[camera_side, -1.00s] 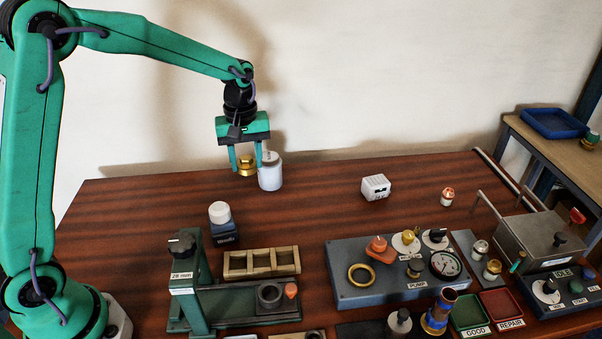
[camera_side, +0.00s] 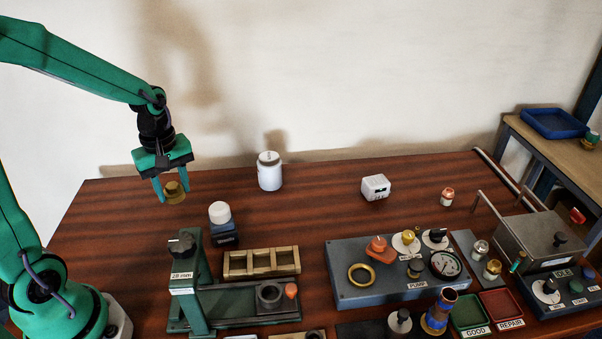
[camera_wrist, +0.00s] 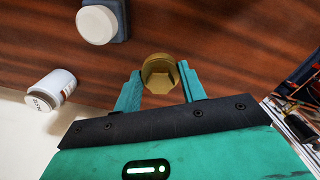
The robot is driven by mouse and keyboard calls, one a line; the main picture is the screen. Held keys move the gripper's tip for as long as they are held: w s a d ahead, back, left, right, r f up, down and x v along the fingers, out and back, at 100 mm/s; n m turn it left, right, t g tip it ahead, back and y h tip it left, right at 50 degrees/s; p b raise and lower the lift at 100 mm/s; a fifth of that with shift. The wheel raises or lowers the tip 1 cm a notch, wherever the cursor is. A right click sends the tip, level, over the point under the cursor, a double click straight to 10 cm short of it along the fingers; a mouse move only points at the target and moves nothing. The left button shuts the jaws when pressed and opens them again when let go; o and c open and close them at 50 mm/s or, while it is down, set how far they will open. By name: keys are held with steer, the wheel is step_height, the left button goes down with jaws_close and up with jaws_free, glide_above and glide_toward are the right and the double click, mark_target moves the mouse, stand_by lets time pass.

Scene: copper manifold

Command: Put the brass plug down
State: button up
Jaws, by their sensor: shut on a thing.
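The brass plug (camera_side: 174,191) is a short gold piece between the fingers of my gripper (camera_side: 172,192), over the back left of the table in the side view. In the wrist view the brass plug (camera_wrist: 159,73) shows its hexagonal recess or face, with a green finger of my gripper (camera_wrist: 158,82) on each side. My gripper is shut on it. The plug appears to be held above the wood; the exact gap below it is hard to tell.
A white jar (camera_side: 270,171) stands to the right at the back. A white-capped dark block (camera_side: 222,224) is nearer the front. The wood (camera_side: 110,215) around the left back is bare.

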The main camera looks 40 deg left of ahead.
glide_above(159, 212)
step_height(159, 212, down, 7)
steer(key=shift+a, duration=0.1)
stand_by(0.3)
steer(key=shift+f, duration=2)
steer(key=shift+f, duration=0.15)
steer(key=o, duration=1)
steer(key=shift+r, duration=0.2)
steer(key=shift+r, duration=6)
